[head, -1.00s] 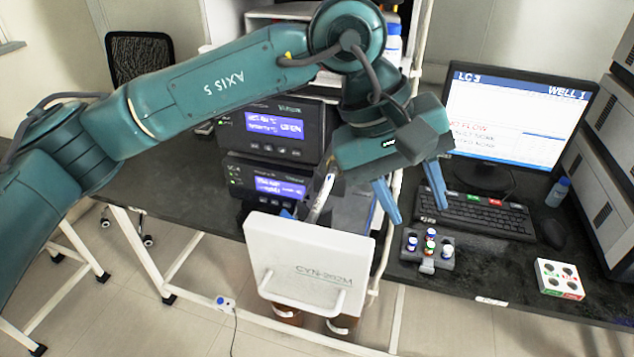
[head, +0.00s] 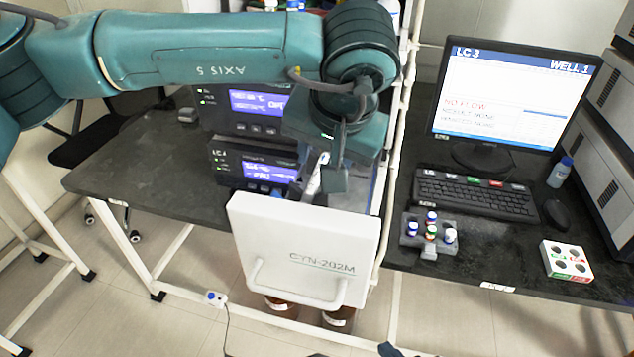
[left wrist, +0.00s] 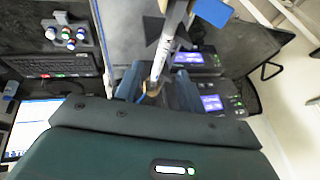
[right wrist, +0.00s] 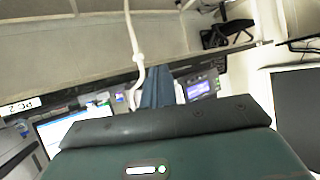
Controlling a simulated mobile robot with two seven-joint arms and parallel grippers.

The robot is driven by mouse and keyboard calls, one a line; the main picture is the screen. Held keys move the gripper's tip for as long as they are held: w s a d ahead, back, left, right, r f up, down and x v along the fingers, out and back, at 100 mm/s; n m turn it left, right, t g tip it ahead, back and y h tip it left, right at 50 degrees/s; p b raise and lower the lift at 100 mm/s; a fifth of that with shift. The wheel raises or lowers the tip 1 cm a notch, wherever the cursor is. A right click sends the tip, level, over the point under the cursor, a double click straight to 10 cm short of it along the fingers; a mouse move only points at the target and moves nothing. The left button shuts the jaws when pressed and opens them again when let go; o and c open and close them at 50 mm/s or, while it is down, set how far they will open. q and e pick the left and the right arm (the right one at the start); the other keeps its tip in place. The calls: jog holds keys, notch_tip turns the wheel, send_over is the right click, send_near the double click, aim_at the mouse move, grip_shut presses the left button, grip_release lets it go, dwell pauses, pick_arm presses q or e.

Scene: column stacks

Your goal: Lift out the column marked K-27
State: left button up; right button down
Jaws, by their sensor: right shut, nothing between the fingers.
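A slim pale column (head: 317,172) stands tilted behind the white panel in the head view, partly hidden by my left gripper (head: 330,150). In the left wrist view, a pale column (left wrist: 167,50) runs between the blue fingers of my left gripper (left wrist: 158,86), which are apart with a gap around it. No K-27 mark is readable. My right gripper (right wrist: 157,88) is shut and empty in the right wrist view; only its blue tips (head: 388,348) show at the head view's bottom edge.
A white panel marked CYN-202M (head: 305,250) with a handle stands in front. Display units (head: 255,165) are stacked left of the column. A white post (head: 393,150) rises on the right. Vials in a grey rack (head: 430,236), a keyboard (head: 470,195) and a monitor (head: 515,100) are further right.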

aim_at(318, 174)
pick_arm(q)
jog(key=shift+b+x, duration=0.95)
jog(key=shift+x, duration=1.6)
jog(key=shift+w+r, duration=0.15)
grip_shut()
